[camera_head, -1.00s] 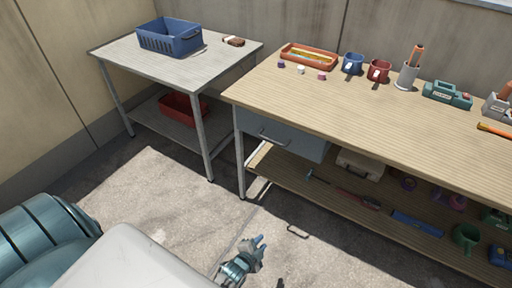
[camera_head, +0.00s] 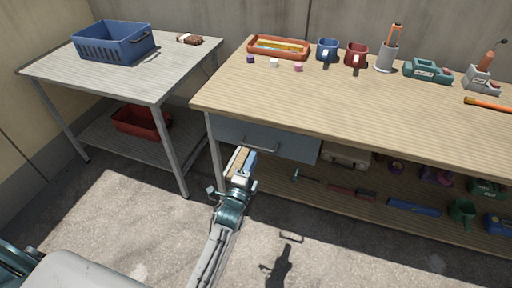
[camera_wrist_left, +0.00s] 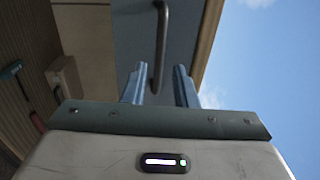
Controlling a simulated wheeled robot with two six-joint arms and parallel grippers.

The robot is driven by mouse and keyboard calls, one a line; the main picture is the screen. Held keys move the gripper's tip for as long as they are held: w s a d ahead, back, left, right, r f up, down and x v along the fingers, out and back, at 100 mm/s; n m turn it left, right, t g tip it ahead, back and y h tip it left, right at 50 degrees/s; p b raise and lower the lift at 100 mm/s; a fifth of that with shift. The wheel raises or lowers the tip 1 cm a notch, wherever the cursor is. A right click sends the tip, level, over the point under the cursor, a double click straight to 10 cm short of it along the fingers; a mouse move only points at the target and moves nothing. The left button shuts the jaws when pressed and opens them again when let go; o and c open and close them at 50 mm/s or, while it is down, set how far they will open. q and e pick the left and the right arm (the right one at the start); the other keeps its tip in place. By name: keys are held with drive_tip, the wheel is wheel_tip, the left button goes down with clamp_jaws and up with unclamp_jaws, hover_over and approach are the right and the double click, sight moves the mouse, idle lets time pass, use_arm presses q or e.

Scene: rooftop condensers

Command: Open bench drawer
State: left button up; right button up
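The bench drawer (camera_head: 296,147) has a plain blue-grey front under the left end of the wooden bench (camera_head: 350,105). It looks closed. Its metal bar handle (camera_head: 262,147) is on the front; in the left wrist view the handle (camera_wrist_left: 161,35) runs upright in the picture. My left gripper (camera_head: 243,163) is just in front of the drawer at the handle. In the left wrist view its blue fingers (camera_wrist_left: 159,75) are apart, with the handle's near end showing between them. I cannot tell whether they touch it. My right gripper is not in view.
The bench top holds an orange tray (camera_head: 279,56), mugs (camera_head: 327,50) and tools. A lower shelf (camera_head: 330,205) carries several tools and a case. A grey side table (camera_head: 150,80) with a blue basket (camera_head: 113,45) stands left. The floor in front is clear.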

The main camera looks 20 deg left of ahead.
sight(257, 148)
use_arm(q)
drive_tip(key=w, duration=0.3)
drive_tip(key=w+r, duration=0.1)
drive_tip(key=w, duration=0.1)
drive_tip(key=shift+w, duration=0.35)
clamp_jaws()
